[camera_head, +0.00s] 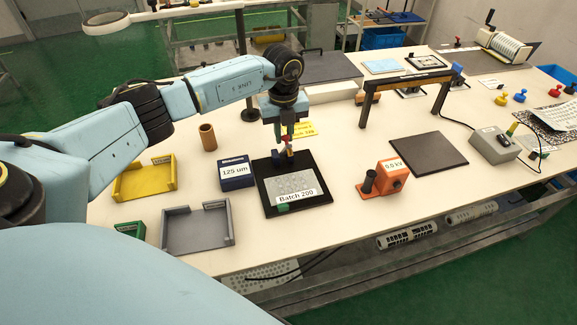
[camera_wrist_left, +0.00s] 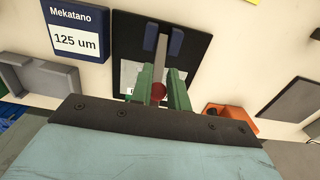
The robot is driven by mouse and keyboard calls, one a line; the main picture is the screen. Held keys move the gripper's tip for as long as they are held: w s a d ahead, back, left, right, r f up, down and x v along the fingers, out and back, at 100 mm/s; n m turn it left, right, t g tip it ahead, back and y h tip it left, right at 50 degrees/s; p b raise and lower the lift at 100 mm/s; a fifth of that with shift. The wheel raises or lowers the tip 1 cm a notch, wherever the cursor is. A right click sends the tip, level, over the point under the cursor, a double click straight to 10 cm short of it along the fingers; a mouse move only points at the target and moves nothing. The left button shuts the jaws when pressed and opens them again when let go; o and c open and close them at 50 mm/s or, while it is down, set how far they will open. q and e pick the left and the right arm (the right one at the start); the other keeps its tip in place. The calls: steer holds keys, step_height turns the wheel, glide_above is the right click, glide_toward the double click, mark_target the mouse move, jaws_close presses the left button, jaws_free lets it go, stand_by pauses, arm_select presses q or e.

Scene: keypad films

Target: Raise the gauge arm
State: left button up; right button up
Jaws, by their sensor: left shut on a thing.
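The gauge has a black base plate (camera_head: 322,172) with blue posts (camera_head: 279,164) at its back. Its grey arm (camera_wrist_left: 161,60) runs between the blue posts (camera_wrist_left: 177,42) to a red knob (camera_wrist_left: 159,91) in the left wrist view. My left gripper (camera_head: 287,139) is above the back of the plate, with its green fingers (camera_wrist_left: 160,88) shut around the knob end of the arm. The arm appears to stand up off the plate; its exact angle is hard to tell. A grey film (camera_head: 290,184) labelled Batch 200 lies on the plate. My right gripper is not in view.
A blue 125 um box (camera_head: 236,175) stands close left of the gauge. Yellow (camera_head: 146,186) and grey (camera_head: 198,230) trays lie farther left. An orange 0.0 kV device (camera_head: 392,174) and a dark mat (camera_head: 428,154) are to the right.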

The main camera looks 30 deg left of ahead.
arm_select(q)
steer(key=shift+w+a+b, duration=0.4)
steer(key=shift+w+a, duration=0.1)
steer(key=shift+a, duration=0.1)
jaws_close()
steer(key=shift+w+a+b, duration=0.7)
steer(key=shift+a+b, duration=0.05)
steer(key=shift+a, duration=0.05)
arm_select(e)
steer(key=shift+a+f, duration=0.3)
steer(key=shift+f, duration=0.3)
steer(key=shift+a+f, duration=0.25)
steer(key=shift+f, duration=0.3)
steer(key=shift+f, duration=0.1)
arm_select(q)
steer(key=shift+w+a+f+b, duration=0.25)
steer(key=shift+w+a+b, duration=0.35)
steer(key=shift+a+b, duration=0.15)
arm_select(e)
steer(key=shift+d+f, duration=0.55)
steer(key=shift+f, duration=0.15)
